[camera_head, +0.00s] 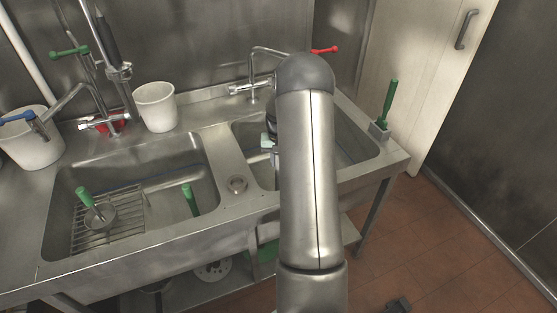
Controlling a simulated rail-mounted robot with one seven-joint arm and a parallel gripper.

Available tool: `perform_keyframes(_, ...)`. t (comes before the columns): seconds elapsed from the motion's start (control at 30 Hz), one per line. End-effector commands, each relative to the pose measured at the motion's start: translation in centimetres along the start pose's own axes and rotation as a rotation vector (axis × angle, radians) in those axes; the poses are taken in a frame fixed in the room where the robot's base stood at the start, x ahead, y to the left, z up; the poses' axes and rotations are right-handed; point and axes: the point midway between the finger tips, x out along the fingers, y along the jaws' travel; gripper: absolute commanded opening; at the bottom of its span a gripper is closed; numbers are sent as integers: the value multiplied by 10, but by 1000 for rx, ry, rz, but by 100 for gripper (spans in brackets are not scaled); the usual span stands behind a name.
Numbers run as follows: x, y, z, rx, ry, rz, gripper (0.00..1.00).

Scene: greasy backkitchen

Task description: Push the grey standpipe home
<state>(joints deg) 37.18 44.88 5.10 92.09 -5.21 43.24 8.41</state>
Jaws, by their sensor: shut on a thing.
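My arm reaches over the right sink basin (350,150) and covers much of it. Only a small pale part of my gripper (268,143) shows at the left side of the arm, low over that basin. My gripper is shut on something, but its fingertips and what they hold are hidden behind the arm. I cannot make out the grey standpipe or its drain hole, so I cannot tell how it sits.
The left basin (180,160) holds a wire rack (84,238) and green-handled tools. A white bucket (156,107) and taps (247,88) stand behind. A green-handled tool (389,103) stands at the right corner.

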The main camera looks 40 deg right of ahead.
Motion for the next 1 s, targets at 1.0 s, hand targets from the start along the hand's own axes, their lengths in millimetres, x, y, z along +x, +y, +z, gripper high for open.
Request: perform_keyframes(1.0, 27, 0, 0, 1, 0, 0, 0)
